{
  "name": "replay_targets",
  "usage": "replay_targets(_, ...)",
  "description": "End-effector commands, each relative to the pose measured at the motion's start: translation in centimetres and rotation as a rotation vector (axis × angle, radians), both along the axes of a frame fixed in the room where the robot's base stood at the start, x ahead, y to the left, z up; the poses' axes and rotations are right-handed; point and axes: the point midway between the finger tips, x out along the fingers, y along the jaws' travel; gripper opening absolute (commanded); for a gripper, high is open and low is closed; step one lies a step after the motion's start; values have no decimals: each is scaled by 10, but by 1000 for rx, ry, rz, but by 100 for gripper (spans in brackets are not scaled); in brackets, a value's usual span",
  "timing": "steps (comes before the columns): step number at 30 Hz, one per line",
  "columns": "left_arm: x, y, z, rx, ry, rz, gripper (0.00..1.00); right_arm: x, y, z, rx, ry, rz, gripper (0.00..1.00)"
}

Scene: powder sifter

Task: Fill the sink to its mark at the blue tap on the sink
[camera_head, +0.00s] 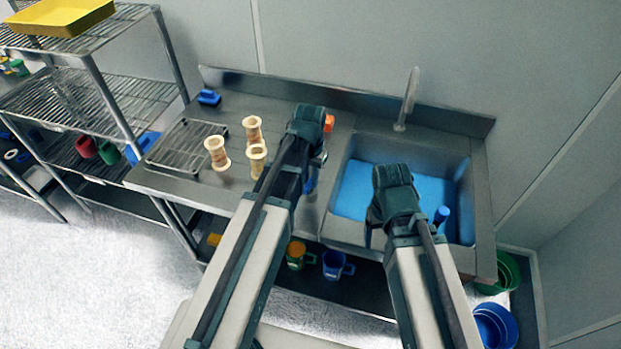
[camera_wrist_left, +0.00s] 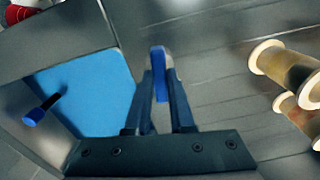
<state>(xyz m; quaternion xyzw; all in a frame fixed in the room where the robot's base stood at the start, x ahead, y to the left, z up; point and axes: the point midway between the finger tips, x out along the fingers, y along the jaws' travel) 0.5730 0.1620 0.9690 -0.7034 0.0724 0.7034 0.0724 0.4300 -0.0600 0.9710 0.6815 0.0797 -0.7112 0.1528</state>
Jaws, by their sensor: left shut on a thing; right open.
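The metal sink (camera_head: 352,232) holds a flat blue surface (camera_head: 350,190) that looks like water; it also shows at the left in the left wrist view (camera_wrist_left: 100,85). A grey spout (camera_head: 408,100) rises behind it. A dark rod with a blue end (camera_head: 441,215) stands at the sink's right side. My left gripper (camera_head: 308,130) is over the counter left of the sink; in its wrist view it is shut on a slim blue piece (camera_wrist_left: 160,75). I cannot tell whether this is the tap's handle. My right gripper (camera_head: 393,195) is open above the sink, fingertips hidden. No mark is legible.
Several tan spools (camera_head: 217,153) stand on the counter left of my left arm, near a wire rack (camera_head: 187,145). An orange thing (camera_head: 329,122) is beside my left gripper. Mugs (camera_head: 335,265) sit on the shelf below. A blue bucket (camera_head: 497,325) stands on the right.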

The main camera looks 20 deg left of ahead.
Motion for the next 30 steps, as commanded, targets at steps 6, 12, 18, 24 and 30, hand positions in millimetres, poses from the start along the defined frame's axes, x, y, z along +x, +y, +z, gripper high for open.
replay_targets(6,0,0,0,0,0,-156,0,0,0,0,0,0,0,76)
replay_targets(12,0,0,0,0,0,-276,0,0,0,0,0,0,0,76)
replay_targets(18,0,0,0,0,0,-356,0,0,0,0,0,0,0,76)
replay_targets(24,0,0,0,0,0,-390,0,0,0,0,0,0,0,76)
replay_targets(30,0,0,0,0,0,-396,0,0,0,0,0,0,0,76)
